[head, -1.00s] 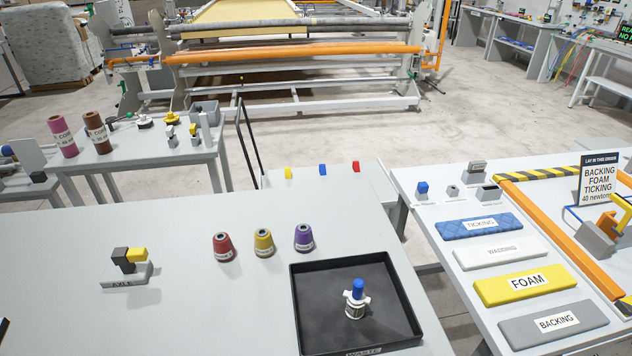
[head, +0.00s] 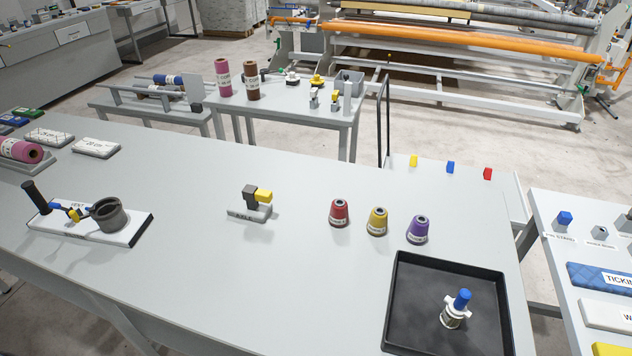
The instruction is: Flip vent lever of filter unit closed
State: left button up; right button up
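A white base plate marked VENT (head: 125,235) lies at the left of the grey table in the head view. On it stand a dark grey open cup or ring (head: 109,215), a small yellow part (head: 74,214) and a black handle (head: 36,197) that leans up to the left. This looks like the filter unit with its vent lever. Whether the black handle or the yellow part is the lever, and its exact setting, I cannot tell. Neither of my grippers is in view, and nothing touches the unit.
An axle block (head: 250,208), red (head: 339,214), yellow (head: 377,222) and purple (head: 417,230) cones stand to the right. A black tray (head: 395,310) holds a blue-topped white part (head: 457,310). White pads and a pink roll (head: 20,150) lie behind the unit. Bare tabletop surrounds it.

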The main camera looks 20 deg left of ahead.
aim_at(55, 205)
jog(key=k+j+u, duration=0.1)
jog(key=u, duration=1.95)
